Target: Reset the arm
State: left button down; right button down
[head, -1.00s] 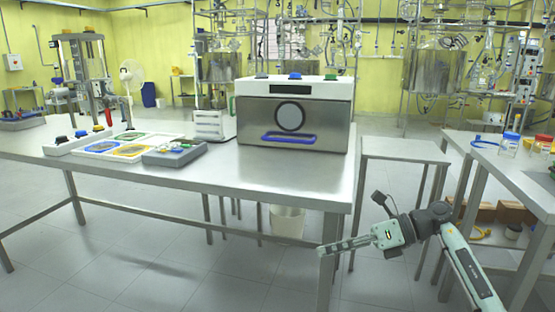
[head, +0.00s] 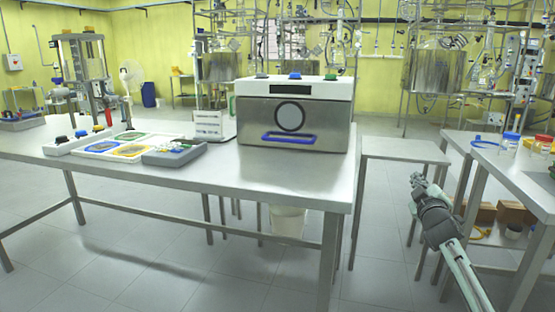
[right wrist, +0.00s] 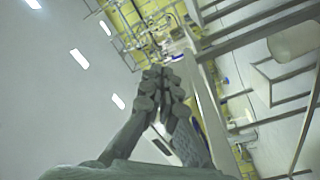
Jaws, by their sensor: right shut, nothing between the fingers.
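My right gripper (head: 417,181) is in the lower right of the head view, in the gap between the long steel table and the right-hand table. It points away from the head camera, and my right arm runs from it down to the bottom edge. In the right wrist view its two fingers (right wrist: 160,75) meet at the tips, with nothing between them. My left gripper is in neither view.
A steel box with a blue handle (head: 290,138) stands on the long steel table (head: 200,178). A small steel table (head: 400,150) stands behind my right gripper. The right-hand table (head: 490,160) carries jars. Open floor lies below the gripper.

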jog(key=s+d+f+m+g, duration=0.1)
jog(key=s+f+m+g, duration=0.2)
jog(key=f, duration=0.4)
jog(key=s+d+f+m+g, duration=0.1)
jog(key=s+f+m+g, duration=0.1)
jog(key=f+m+g, duration=0.4)
jog(key=s+a+f+n+g+y, duration=0.1)
jog(key=s+a+f, duration=0.2)
jog(key=s+f, duration=0.45)
jog(key=s+a+f+n+g, duration=0.15)
jog(key=s+f, duration=0.25)
jog(key=f, duration=0.7)
jog(key=s+a+f+g, duration=0.1)
jog(key=s+a+f, duration=0.2)
jog(key=s+f, duration=0.3)
jog(key=s+a+f+g+y, duration=0.1)
jog(key=s+a+f, duration=0.2)
jog(key=s+f, duration=0.4)
jog(key=s+a+f+g+y, duration=0.1)
jog(key=s+f, duration=0.5)
jog(key=s, duration=1.4)
jog(key=shift+s+a+f+n+g, duration=0.35)
jog(key=shift+a+g, duration=0.1)
jog(key=shift+a, duration=0.5)
